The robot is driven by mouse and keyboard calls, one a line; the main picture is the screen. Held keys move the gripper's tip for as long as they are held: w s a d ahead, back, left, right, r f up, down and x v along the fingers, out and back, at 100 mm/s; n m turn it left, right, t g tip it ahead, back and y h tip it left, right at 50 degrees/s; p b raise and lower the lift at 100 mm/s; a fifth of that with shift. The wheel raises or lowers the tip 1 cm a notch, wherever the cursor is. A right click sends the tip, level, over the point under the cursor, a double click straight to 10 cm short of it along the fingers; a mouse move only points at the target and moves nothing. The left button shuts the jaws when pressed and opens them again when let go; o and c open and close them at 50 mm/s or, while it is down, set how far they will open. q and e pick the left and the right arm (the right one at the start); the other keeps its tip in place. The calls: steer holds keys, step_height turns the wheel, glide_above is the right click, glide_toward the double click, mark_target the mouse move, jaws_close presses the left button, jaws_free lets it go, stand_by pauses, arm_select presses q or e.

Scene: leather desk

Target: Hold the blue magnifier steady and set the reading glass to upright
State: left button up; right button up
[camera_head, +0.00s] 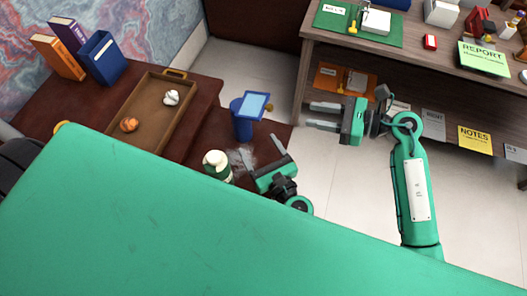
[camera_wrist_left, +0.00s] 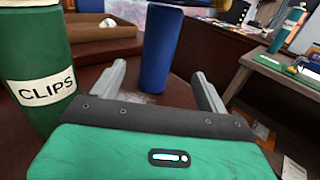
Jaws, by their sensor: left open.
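The blue magnifier (camera_head: 243,126) stands at the right end of the dark desk, a blue cylinder with a tilted, pale-blue framed glass (camera_head: 256,104) on top. Its blue body (camera_wrist_left: 162,45) shows upright ahead of my left fingers in the left wrist view; its top is cut off there. My left gripper (camera_head: 259,151) is open and empty on the near side of the magnifier, apart from it; its spread fingers show in the left wrist view (camera_wrist_left: 158,78). My right gripper (camera_head: 323,115) is open and empty, to the right of the magnifier, fingers pointing left.
A green canister labelled CLIPS (camera_wrist_left: 35,95) with a white lid (camera_head: 216,158) stands left of my left gripper. A brown tray (camera_head: 148,124) with crumpled paper lies further left, near books (camera_head: 58,56). A shelf desk (camera_head: 420,65) stands at right.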

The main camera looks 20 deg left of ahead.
arm_select(q)
steer(key=x, duration=1.2)
steer(key=shift+w+a, duration=0.15)
steer(key=shift+w, duration=0.05)
steer(key=c, duration=1.3)
arm_select(e)
steer(key=shift+o, duration=0.5)
steer(key=d+f+m+y, duration=0.1)
steer(key=d+f+m, duration=0.1)
steer(key=m, duration=0.1)
steer(key=shift+s+t+y, duration=0.15)
steer(key=shift+t+y, duration=0.25)
glide_toward(256, 106)
steer(key=a, duration=0.4)
steer(key=shift+w+d, duration=0.15)
steer(key=shift+w, duration=0.2)
